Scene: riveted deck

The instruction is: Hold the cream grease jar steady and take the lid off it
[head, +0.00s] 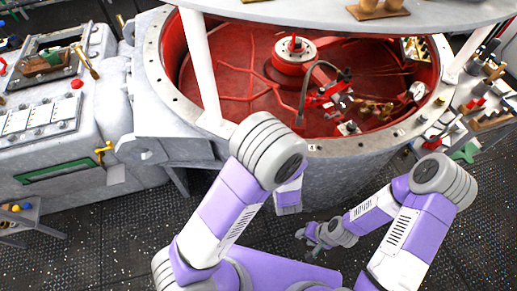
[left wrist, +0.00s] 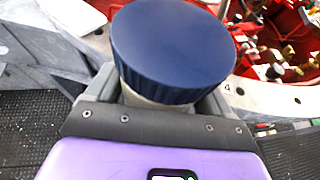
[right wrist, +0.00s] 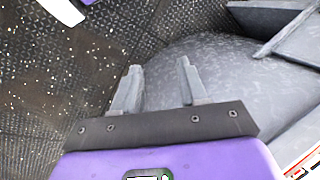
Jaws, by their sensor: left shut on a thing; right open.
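The grease jar (left wrist: 150,101) is upright in the left wrist view, with a wide dark blue ribbed lid (left wrist: 172,45) on top. Only a small cream part of its body shows below the lid. My left gripper (left wrist: 162,92) is shut on the jar body, one finger on each side under the lid. In the head view my left arm hides the jar and the left fingers. My right gripper (head: 305,242) is open and empty, low in front of the red tub in the head view. Its two spread fingers also show in the right wrist view (right wrist: 160,70).
A big round red-lined tub (head: 240,90) with a bolted grey rim stands ahead, holding tools and fittings. A grey bench (head: 60,150) stands at the left and a tool-laden ledge (head: 487,110) at the right. The dark riveted floor (head: 90,240) is mostly clear.

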